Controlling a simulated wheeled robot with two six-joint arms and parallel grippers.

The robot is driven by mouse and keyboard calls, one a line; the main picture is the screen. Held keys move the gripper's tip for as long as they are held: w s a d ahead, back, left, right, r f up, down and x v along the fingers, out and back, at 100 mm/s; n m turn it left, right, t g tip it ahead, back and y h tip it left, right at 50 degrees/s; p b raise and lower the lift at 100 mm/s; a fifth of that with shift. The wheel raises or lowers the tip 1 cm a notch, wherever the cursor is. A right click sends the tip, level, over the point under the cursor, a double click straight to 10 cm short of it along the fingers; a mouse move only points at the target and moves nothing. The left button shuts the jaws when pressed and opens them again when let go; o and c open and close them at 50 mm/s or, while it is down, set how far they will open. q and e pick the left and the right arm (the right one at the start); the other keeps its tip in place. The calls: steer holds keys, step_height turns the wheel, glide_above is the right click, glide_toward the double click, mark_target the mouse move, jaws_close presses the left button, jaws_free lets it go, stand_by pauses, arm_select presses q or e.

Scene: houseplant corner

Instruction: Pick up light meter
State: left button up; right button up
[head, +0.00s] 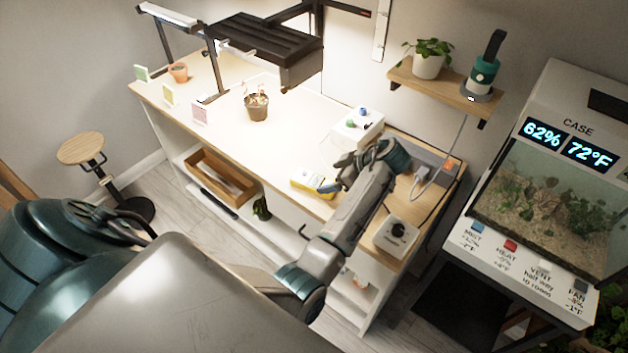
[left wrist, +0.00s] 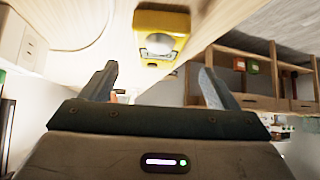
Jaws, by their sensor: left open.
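The light meter is a yellow device with a pale round dome, at the top centre of the left wrist view (left wrist: 160,36). In the head view the light meter (head: 314,182) lies near the front edge of the wooden bench top (head: 228,106), partly hidden by my gripper. My left gripper (head: 330,186) is beside it on its right. In the left wrist view my left gripper (left wrist: 156,80) is open, with nothing between its fingers. The meter is ahead of the fingertips, roughly in line with the gap. My right gripper is not in view.
A white box with coloured knobs (head: 357,125) stands behind the meter. A white dial box (head: 396,236) sits at the bench's right end. A potted plant (head: 257,106) stands further left, with clear bench between. A terrarium case (head: 548,195) is at the right.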

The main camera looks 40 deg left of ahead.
mark_target(318, 181)
arm_select(q)
steer(key=p+x, duration=0.2)
steer(key=x, duration=0.3)
steer(key=shift+w+f, duration=0.1)
steer(key=shift+w, duration=0.05)
steer(key=shift+a+f, duration=0.15)
steer(key=shift+f, duration=0.1)
steer(key=shift+c, duration=0.9)
steer(key=c, duration=1)
steer(key=shift+o, duration=0.2)
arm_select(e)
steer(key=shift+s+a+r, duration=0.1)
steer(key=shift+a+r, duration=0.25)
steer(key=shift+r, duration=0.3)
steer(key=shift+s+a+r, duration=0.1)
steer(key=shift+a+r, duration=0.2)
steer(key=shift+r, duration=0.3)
arm_select(q)
steer(key=shift+r+p, duration=0.1)
steer(key=shift+p, duration=0.2)
